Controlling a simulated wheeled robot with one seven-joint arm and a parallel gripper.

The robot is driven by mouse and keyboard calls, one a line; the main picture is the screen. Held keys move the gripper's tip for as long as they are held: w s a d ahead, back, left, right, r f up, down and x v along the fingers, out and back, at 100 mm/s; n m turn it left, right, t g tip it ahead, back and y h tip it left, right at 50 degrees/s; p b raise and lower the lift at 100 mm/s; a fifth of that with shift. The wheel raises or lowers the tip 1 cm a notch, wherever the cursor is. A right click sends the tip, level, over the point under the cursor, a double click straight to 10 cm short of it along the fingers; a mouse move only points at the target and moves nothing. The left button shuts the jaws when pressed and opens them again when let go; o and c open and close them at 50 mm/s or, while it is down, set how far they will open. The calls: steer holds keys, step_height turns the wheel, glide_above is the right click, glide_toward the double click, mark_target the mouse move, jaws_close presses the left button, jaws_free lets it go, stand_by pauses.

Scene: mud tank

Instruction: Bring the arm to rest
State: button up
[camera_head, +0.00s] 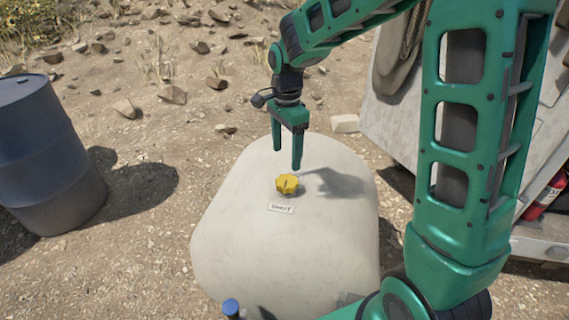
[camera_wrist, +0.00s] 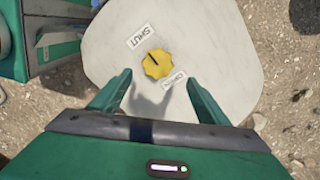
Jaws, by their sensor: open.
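My gripper (camera_head: 287,158) is open and empty, pointing down above the far part of a pale, rounded block. Its two green fingers are spread apart, and it also shows in the wrist view (camera_wrist: 158,85). A yellow knob (camera_head: 287,184) with a dark pointer line sits on the block's top, beyond the fingertips in the wrist view (camera_wrist: 157,64); the fingers look clear of it. The pointer aims toward the label reading SHUT (camera_wrist: 140,35). A second label (camera_wrist: 173,80) lies on the knob's other side, its text hard to read. My green arm is bent and raised on the right.
The pale block (camera_head: 230,240) stands on sandy ground strewn with stones. A blue drum (camera_head: 45,155) stands at the left. A whitish structure (camera_head: 395,120) with a red extinguisher-like item (camera_head: 545,197) is at the right behind my arm. Open ground lies between drum and block.

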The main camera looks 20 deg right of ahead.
steer(key=shift+r, duration=0.7)
steer(key=s+d+r+n, duration=0.3)
steer(key=s+d, duration=0.5)
steer(key=d, duration=0.1)
steer(key=s+d+n, duration=0.3)
steer(key=s+d, duration=0.1)
steer(key=s, duration=0.7)
steer(key=s+d+n, duration=0.3)
steer(key=s+d, duration=0.1)
steer(key=s, duration=0.7)
steer(key=shift+s+d+f+n, duration=0.15)
steer(key=shift+s+f+n, duration=0.15)
steer(key=shift+s, duration=0.1)
